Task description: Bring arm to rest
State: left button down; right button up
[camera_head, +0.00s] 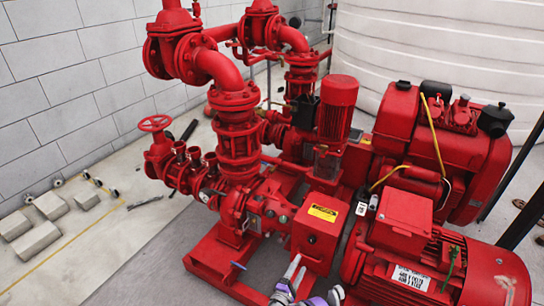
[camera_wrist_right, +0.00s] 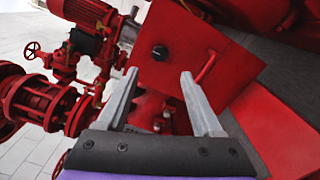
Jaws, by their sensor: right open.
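My right gripper (camera_head: 296,277) shows at the bottom middle of the head view, low in front of the red pumpset (camera_head: 240,140). Its two grey fingers (camera_wrist_right: 160,95) stand apart in the right wrist view, with nothing between them. Beyond the fingertips is a red box (camera_wrist_right: 185,50) with a black round knob (camera_wrist_right: 160,53) and a red handle (camera_wrist_right: 205,67). A red box with a yellow label (camera_head: 320,232) stands just above the gripper in the head view. I cannot tell whether the fingers touch anything. My left gripper does not show.
A large red motor (camera_head: 430,268) stands at the right of my gripper, and a red engine (camera_head: 440,140) behind it. A red handwheel (camera_head: 155,123) sticks out at the left. Grey blocks (camera_head: 37,242) lie by the wall.

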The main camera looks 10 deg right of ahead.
jog(key=s+d+r+m+g+y, duration=0.1)
jog(key=s+d+r+m+g, duration=0.3)
jog(key=r, duration=0.3)
jog(key=s+d+r+m+g+y, duration=0.1)
jog(key=s+d+r+m+g, duration=0.25)
jog(key=r, duration=0.45)
jog(key=s+a+r+m+g+y, duration=0.1)
jog(key=s+a+m+y, duration=0.15)
jog(key=s, duration=0.65)
jog(key=s+a+r+m+g+y, duration=0.1)
jog(key=s+r+m+y, duration=0.15)
jog(key=s, duration=0.75)
jog(key=s+a+r+m+g+y, duration=0.1)
jog(key=s+a+m+y, duration=0.15)
jog(key=s, duration=0.65)
pick_arm(q)
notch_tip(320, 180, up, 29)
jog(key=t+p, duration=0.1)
jog(key=p, duration=2.5)
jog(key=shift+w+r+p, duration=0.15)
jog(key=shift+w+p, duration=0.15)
jog(key=shift+p, duration=0.05)
pick_arm(e)
notch_tip(320, 180, up, 29)
jog(key=t, duration=0.1)
jog(key=shift+w+y, duration=0.25)
jog(key=shift+y, duration=0.2)
jog(key=shift+f, duration=0.1)
